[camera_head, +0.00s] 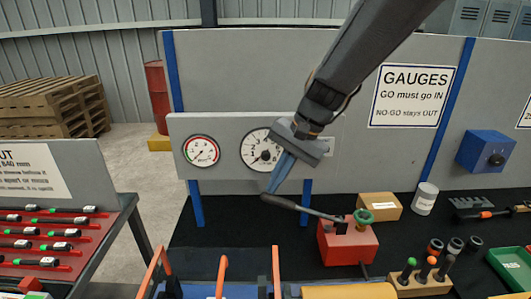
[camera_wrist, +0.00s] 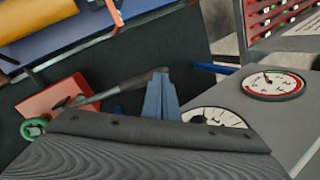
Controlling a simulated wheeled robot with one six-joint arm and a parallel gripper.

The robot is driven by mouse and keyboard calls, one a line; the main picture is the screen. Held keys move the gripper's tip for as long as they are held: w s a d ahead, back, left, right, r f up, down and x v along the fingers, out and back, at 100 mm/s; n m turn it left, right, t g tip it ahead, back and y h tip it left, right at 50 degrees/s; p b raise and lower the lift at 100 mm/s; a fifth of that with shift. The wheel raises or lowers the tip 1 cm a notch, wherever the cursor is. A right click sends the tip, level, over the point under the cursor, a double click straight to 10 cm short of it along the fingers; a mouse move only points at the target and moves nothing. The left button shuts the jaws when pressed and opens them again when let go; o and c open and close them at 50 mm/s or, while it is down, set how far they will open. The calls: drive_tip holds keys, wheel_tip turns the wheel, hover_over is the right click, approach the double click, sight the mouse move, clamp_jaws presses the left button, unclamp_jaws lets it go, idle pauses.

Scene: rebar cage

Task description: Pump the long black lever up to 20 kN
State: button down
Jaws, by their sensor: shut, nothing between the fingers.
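A red pump block (camera_head: 347,242) stands on the black bench top, with a green knob (camera_head: 364,217) on it. Its long black lever (camera_head: 283,203) reaches left and slightly up from the block. The lever also shows in the wrist view (camera_wrist: 128,86). My gripper (camera_head: 272,187) is shut and empty, pointing down. Its blue fingertips, also in the wrist view (camera_wrist: 161,78), are at the lever's free end; I cannot tell whether they touch it. A large white dial (camera_head: 254,152) is partly hidden by my gripper. A smaller red-rimmed dial (camera_head: 201,151) is left of it; its reading is too small to tell.
A cardboard box (camera_head: 379,207) and a white can (camera_head: 425,198) stand behind and right of the pump. Several coloured-handled tools stand in a wooden block (camera_head: 418,284) at the front right. A grey panel with the dials rises behind. The bench left of the lever is clear.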

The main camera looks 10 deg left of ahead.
sight(268, 198)
drive_tip(key=shift+a+f, duration=0.25)
drive_tip(key=shift+f, duration=0.35)
drive_tip(key=shift+s+f, duration=0.1)
drive_tip(key=shift+f, duration=0.05)
drive_tip(key=shift+a+f+b, duration=0.3)
drive_tip(key=shift+f+b, duration=0.15)
drive_tip(key=shift+f, duration=0.05)
drive_tip(key=shift+s+a+f+b, duration=0.1)
drive_tip(key=shift+a+f+b, duration=0.15)
drive_tip(key=shift+f, duration=0.45)
drive_tip(key=shift+a+f+b, duration=0.1)
drive_tip(key=shift+f+b, duration=0.25)
drive_tip(key=shift+f, duration=0.3)
drive_tip(key=shift+f, duration=0.1)
